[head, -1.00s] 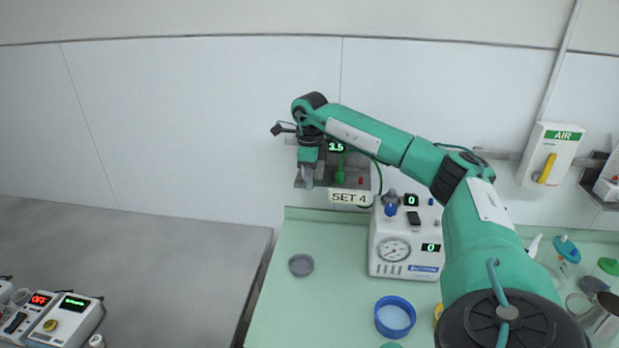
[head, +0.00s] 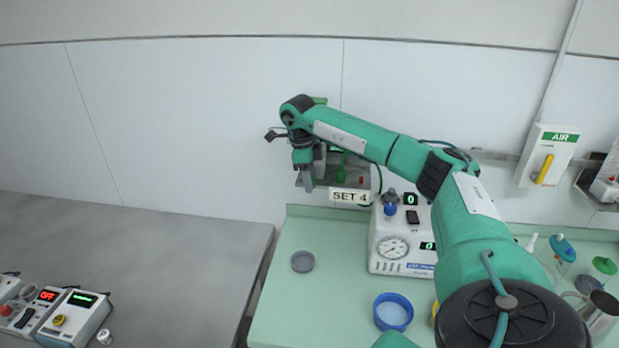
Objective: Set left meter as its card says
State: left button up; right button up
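The left meter is a green flowmeter (head: 341,174) on the wall rail, with a card (head: 349,196) below it reading "SET 4". Its display, which read 3.5 a second ago, is now mostly hidden behind my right arm. My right gripper (head: 308,183) points down at the left side of the meter's bracket. Its fingers are small and partly overlapped, and I cannot tell whether they touch the meter or hold anything. My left gripper is not in view.
A white machine (head: 402,240) with a gauge and displays reading 0 stands on the green counter (head: 330,300). A blue ring-shaped dish (head: 393,311) and a grey dish (head: 302,262) lie there. An AIR box (head: 548,156) hangs right. Small devices (head: 75,318) sit lower left.

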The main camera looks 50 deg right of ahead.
jog(key=shift+w+d+r, duration=0.1)
jog(key=shift+r, duration=0.1)
jog(key=r, duration=0.2)
jog(key=r+b, duration=0.1)
jog(key=r, duration=0.3)
jog(key=shift+w+a+b, duration=0.3)
jog(key=shift+b, duration=0.1)
notch_tip(320, 180, up, 7)
jog(key=p, duration=0.1)
jog(key=shift+w+a+r, duration=0.15)
jog(key=shift+w+a, duration=0.2)
jog(key=shift+w, duration=0.05)
jog(key=shift+a, duration=0.1)
dwell(1.4)
